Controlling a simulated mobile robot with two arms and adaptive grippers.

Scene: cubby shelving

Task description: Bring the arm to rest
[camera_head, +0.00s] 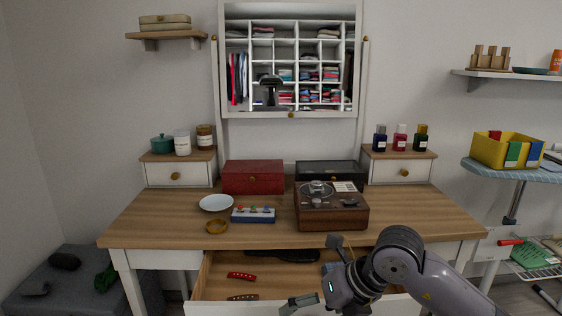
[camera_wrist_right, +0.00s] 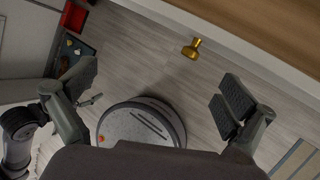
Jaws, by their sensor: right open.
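My right arm (camera_head: 430,282) reaches in from the lower right in the head view, in front of the dressing table's open drawer (camera_head: 225,262). My right gripper (camera_head: 316,273) is at the drawer's front edge, its fingers spread apart. In the right wrist view, the two dark finger pads of the gripper (camera_wrist_right: 160,92) stand wide apart with nothing between them. My left gripper is not in view.
The wooden tabletop (camera_head: 160,217) holds a turntable (camera_head: 331,205), a red box (camera_head: 253,177), a white plate (camera_head: 216,202) and a small button panel (camera_head: 253,214). The drawer holds a red item (camera_head: 241,276) and a dark brush-like item (camera_head: 284,256). A yellow bin (camera_head: 500,150) stands at the right.

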